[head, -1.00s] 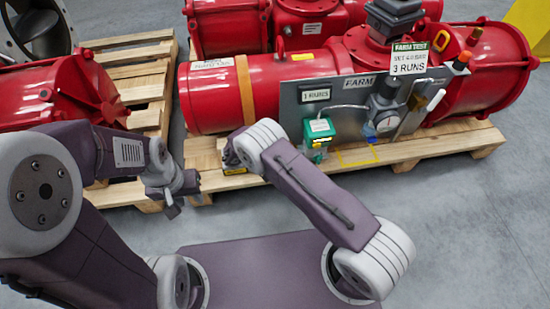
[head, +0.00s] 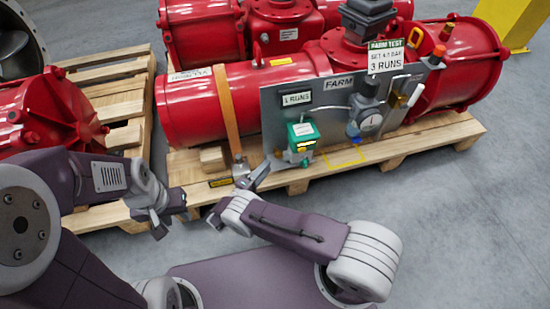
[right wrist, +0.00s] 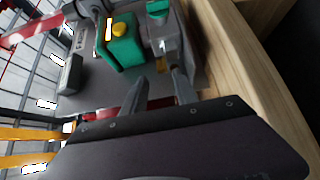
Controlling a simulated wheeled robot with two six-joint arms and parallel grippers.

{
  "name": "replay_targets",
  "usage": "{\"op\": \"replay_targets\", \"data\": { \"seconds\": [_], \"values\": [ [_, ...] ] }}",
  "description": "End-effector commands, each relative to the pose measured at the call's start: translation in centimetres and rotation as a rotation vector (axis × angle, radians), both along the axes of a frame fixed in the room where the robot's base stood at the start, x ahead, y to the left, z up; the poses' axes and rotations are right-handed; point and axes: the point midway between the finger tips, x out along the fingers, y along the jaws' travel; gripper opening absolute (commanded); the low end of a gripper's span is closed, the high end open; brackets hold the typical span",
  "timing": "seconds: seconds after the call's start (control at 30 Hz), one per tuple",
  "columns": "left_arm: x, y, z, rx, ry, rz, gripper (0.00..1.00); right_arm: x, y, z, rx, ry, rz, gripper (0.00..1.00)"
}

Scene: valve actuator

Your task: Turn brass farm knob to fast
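The grey panel marked FARM (head: 338,83) stands in front of a red actuator. It carries a green box (head: 301,133) with a pale fitting under it. In the right wrist view the green box (right wrist: 121,48) has a yellow button-like part (right wrist: 121,29). A small brass-coloured piece (right wrist: 160,65) shows beside it, just ahead of my fingertips; I cannot tell if it is the brass knob. My right gripper (right wrist: 158,78) is open and empty, its fingers apart below the green box. In the head view it (head: 252,178) is left of the box. My left gripper (head: 172,222) is away from the panel; its opening is unclear.
A wooden pallet (head: 420,140) carries the actuator. An orange strap (head: 228,110) crosses the cylinder. Grey floor is free at right.

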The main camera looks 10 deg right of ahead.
Motion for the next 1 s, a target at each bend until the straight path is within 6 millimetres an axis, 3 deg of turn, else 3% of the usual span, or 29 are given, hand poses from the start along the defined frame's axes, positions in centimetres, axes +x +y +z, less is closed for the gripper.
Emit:
{"op": "replay_targets", "data": {
  "seconds": [0.1,0.3,0.63,0.67,0.77,0.8,1.0],
  "values": [
    [0.0,0.0,-0.9,0.0,0.0,0.0,0.36,1.7,-2.2,-0.3,0.001,0.001,-0.006,0.35],
    [0.0,0.0,-1.8,0.0,0.0,0.0,0.36,3.8,-4.6,-0.2,0.001,0.002,-0.005,0.35],
    [0.0,0.0,-1.8,0.0,0.0,0.0,0.36,4.4,-5.1,0.0,0.002,0.003,-0.002,0.35],
    [0.0,0.0,-1.8,0.0,0.0,0.0,0.36,4.4,-5.1,0.0,0.002,0.003,-0.002,0.32],
    [0.0,0.0,-1.8,0.0,0.0,0.0,0.36,4.4,-5.1,0.0,0.002,0.003,-0.001,0.04],
    [0.0,0.0,-1.8,0.0,0.0,0.0,0.36,4.4,-5.1,0.0,0.001,0.002,-0.002,0.0],
    [0.0,0.0,-1.7,0.0,0.0,0.0,0.36,4.3,-5.1,0.2,-0.001,0.001,0.0,0.0]
  ]
}}
